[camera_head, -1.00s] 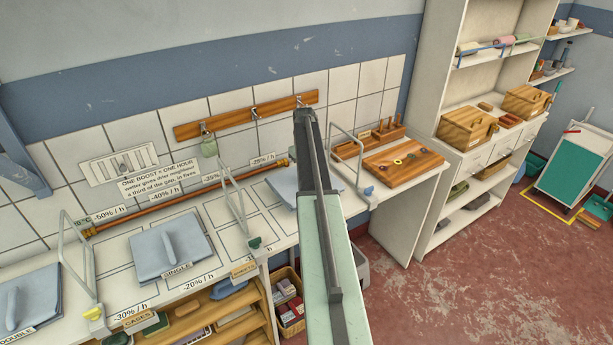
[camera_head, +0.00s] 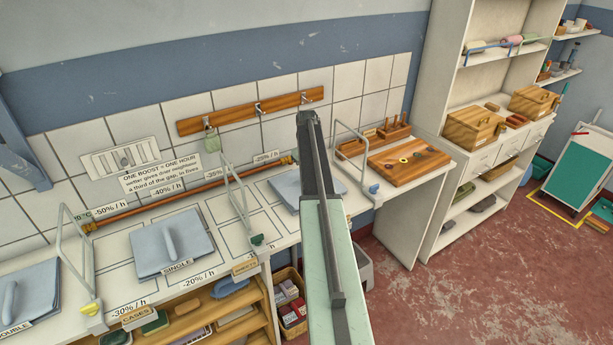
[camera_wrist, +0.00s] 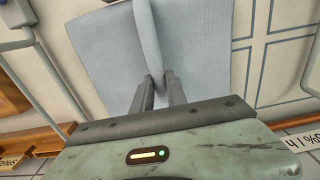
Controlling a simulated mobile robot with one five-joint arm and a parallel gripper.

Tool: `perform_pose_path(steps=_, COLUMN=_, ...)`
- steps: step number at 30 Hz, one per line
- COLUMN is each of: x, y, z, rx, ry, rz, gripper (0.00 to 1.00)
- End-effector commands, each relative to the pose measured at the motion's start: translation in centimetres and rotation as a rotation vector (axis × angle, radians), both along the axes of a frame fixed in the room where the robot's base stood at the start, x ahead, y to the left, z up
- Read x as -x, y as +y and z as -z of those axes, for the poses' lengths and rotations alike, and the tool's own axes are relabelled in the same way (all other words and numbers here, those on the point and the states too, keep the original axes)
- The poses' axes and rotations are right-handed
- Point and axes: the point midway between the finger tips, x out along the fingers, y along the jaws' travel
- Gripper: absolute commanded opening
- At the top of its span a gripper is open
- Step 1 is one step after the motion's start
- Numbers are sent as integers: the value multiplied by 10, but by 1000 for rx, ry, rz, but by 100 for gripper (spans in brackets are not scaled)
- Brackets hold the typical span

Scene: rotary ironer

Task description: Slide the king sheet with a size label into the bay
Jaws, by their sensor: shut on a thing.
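My gripper (camera_wrist: 159,84) is shut on the raised ridge of a blue-grey folded sheet (camera_wrist: 195,55) in the wrist view. In the head view this sheet (camera_head: 284,193) lies on the white bench, partly hidden behind my arm, and its size label does not show. My fingertips are hidden there too. A similar sheet labelled SINGLE (camera_head: 190,252) lies to its left on the bench. Another, labelled DOUBLE (camera_head: 30,285), lies at the far left edge. Outlined bays (camera_head: 228,212) show on the bench between the single sheet and the held one.
Upright wire loops stand along the bench, one with a yellow knob (camera_head: 91,308), one with a green knob (camera_head: 257,240), one with a blue knob (camera_head: 374,189). A copper pipe (camera_head: 150,203) runs along the back. A wooden board (camera_head: 410,163) lies to the right.

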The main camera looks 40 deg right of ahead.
Motion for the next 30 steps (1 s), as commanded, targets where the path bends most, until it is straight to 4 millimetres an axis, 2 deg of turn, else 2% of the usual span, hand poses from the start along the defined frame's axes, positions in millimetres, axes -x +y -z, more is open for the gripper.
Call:
perform_pose_path(steps=5, x=0, y=0, z=5, rx=0, ry=0, rz=0, gripper=0)
perform_pose_path(steps=6, x=0, y=0, z=3, rx=0, ry=0, rz=0, gripper=29)
perform_pose_path(steps=8, x=0, y=0, z=3, rx=0, ry=0, rz=0, gripper=43)
perform_pose_path(steps=20, x=0, y=0, z=-2, rx=0, ry=0, rz=-1, gripper=43)
perform_pose_path(steps=23, x=0, y=0, z=-13, rx=0, ry=0, rz=-1, gripper=43)
perform_pose_path(steps=30, x=-1, y=0, z=-57, rx=0, ry=0, rz=-1, gripper=43)
